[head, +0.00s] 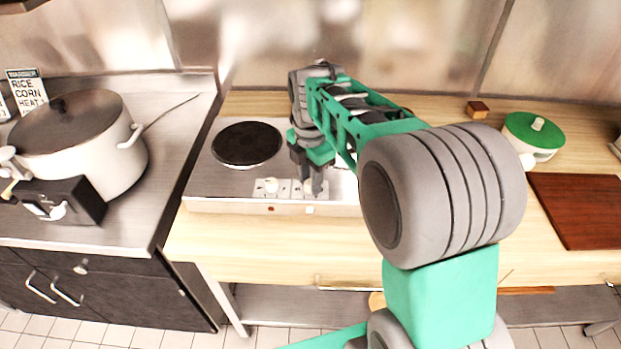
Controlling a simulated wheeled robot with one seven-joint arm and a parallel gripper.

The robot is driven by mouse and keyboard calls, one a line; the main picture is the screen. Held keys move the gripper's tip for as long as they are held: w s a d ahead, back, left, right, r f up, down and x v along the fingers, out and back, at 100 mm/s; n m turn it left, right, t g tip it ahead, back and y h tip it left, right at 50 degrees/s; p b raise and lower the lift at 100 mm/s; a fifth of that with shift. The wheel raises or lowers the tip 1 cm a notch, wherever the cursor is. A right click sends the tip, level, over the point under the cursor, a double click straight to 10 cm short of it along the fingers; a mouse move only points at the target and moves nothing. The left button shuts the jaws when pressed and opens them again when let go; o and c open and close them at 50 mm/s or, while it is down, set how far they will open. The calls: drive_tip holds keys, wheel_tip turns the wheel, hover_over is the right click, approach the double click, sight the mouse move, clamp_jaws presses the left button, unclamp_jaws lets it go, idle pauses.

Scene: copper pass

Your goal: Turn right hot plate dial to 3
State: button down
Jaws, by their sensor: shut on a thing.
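The double hot plate (228,179) sits on the light wooden counter, its left black burner (246,144) in clear view. Its right burner is hidden behind my arm. Two dials sit on white scale plates along the front edge. The left dial (271,185) is uncovered. My gripper (312,184) points down over the right dial (308,187), with its fingers shut on it. The fingers cover most of that dial, so its pointer and numbers cannot be read.
A large lidded pot (75,135) stands on the steel counter at left, with a black control box (62,205) in front. A small wooden block (477,109), a green-lidded pot (533,134) and a brown board (580,208) lie at right. Bare wood runs before the hot plate.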

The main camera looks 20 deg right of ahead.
drive_tip(key=shift+n, duration=0.5)
drive_tip(key=c, duration=1.1)
unclamp_jaws()
drive_tip(key=shift+o, duration=0.2)
wheel_tip(320, 180, up, 8)
drive_tip(key=shift+f+b, duration=0.1)
drive_tip(key=shift+b, duration=0.25)
drive_tip(key=s+f+m+t, duration=0.1)
drive_tip(key=s+f+m, duration=0.2)
drive_tip(key=s+m, duration=0.4)
drive_tip(key=s+f+m+t, duration=0.2)
drive_tip(key=s+f+m, duration=0.2)
drive_tip(key=m, duration=1.2)
drive_tip(key=s, duration=0.3)
drive_tip(key=shift+s+a+t, duration=0.2)
drive_tip(key=shift+a+t, duration=0.05)
drive_tip(key=shift+t, duration=0.05)
